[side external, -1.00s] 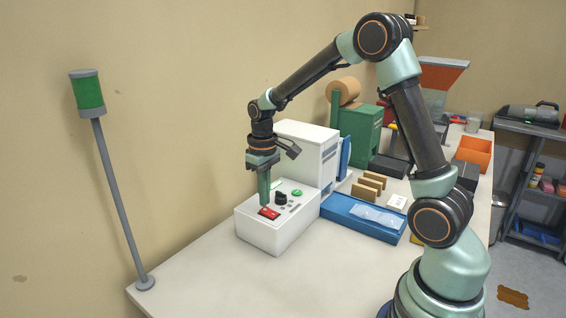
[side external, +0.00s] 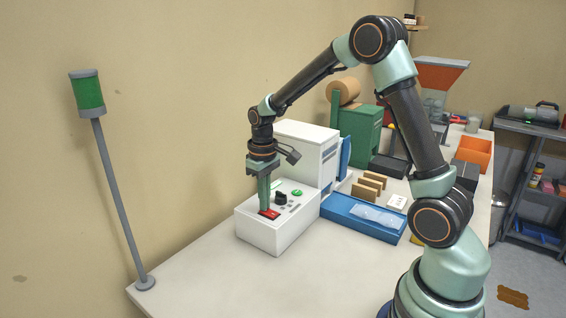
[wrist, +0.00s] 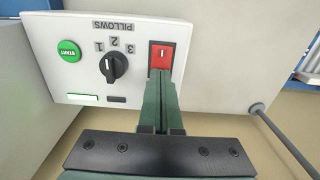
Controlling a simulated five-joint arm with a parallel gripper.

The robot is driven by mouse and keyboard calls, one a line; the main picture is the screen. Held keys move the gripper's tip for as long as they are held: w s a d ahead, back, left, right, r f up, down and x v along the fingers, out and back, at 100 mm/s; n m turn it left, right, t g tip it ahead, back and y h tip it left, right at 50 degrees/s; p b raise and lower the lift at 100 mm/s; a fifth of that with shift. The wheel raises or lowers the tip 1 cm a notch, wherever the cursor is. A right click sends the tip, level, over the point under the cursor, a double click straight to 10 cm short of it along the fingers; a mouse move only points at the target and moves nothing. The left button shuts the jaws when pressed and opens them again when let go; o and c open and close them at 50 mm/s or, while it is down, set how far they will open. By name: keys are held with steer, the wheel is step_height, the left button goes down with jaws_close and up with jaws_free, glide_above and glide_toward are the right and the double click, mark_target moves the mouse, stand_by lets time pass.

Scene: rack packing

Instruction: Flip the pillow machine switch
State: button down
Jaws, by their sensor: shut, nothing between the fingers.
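The pillow machine (side external: 300,150) is a white housing with a low control box (side external: 277,233) in front. In the wrist view its panel (wrist: 82,27) reads PILLOWS and carries a red rocker switch (wrist: 162,54), a black dial (wrist: 114,68) and a green START button (wrist: 69,51). The red switch also shows in the side view (side external: 271,213). My gripper (side external: 264,208) is shut and empty, pointing down with its tips at the red switch. In the wrist view the shut fingers (wrist: 160,76) cover the switch's near end. I cannot tell whether they touch it.
A blue tray (side external: 335,213) lies right of the control box, with brown blocks behind it. A green machine with a brown roll (side external: 343,91) and an orange bin (side external: 474,150) stand farther back. A green lamp post (side external: 112,190) stands at left. The front table is clear.

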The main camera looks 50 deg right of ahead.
steer(key=shift+f, duration=0.15)
steer(key=shift+r, duration=3.55)
steer(key=s+a+r+t, duration=0.2)
steer(key=s+a+r, duration=0.1)
steer(key=s, duration=0.3)
steer(key=s+a+r+t, duration=0.3)
steer(key=s+a+r, duration=0.1)
steer(key=s, duration=0.3)
steer(key=shift+s+a+r+t, duration=0.25)
steer(key=shift+s+r+t, duration=0.05)
